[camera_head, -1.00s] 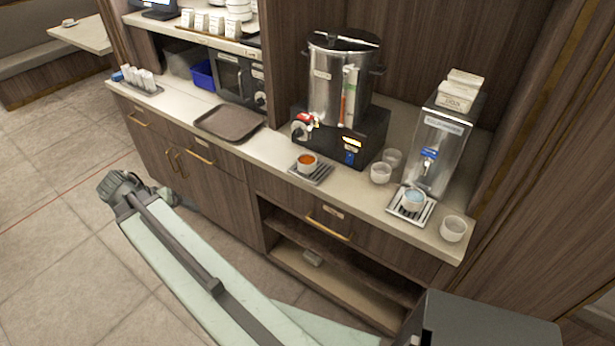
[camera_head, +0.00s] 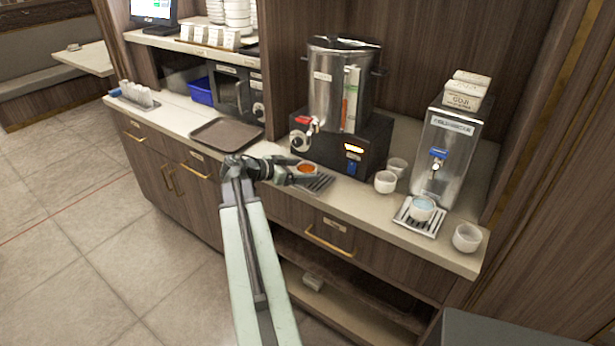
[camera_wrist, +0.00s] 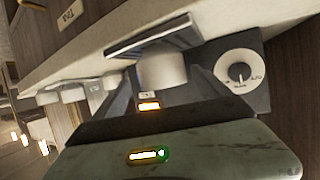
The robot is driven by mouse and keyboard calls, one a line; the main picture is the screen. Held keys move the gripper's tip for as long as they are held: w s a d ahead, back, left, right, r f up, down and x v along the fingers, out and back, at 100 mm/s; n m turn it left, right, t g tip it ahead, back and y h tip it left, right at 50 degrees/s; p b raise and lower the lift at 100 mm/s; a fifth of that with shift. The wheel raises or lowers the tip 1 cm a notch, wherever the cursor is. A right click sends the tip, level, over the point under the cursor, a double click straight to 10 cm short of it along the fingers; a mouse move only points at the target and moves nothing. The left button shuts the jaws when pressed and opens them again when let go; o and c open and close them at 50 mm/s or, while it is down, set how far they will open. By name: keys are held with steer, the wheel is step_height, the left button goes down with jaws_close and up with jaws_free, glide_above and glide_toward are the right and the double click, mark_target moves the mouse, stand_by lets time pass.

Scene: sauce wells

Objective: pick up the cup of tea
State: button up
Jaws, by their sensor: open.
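The cup of tea (camera_head: 306,169) is a small white cup with orange-brown liquid. It stands on the slotted drip tray (camera_head: 322,184) in front of the metal urn. My gripper (camera_head: 292,172) reaches in from the left, level with the cup, its fingertips right at the cup's left side. It is open. The gripper hides part of the cup's left and front in the head view. In the tilted wrist view the white cup (camera_wrist: 163,70) shows between the dark fingers, below the drip tray's edge (camera_wrist: 150,38). Contact cannot be told.
The urn (camera_head: 337,85) stands on a black base (camera_head: 360,145) right behind the cup. A brown tray (camera_head: 227,134) lies to the left on the counter.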

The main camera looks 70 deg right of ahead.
mark_target(314, 169)
steer(key=b+x, duration=0.1)
steer(key=x, duration=0.3)
steer(key=shift+d+f, duration=0.1)
steer(key=shift+d, duration=0.35)
steer(key=c, duration=1.7)
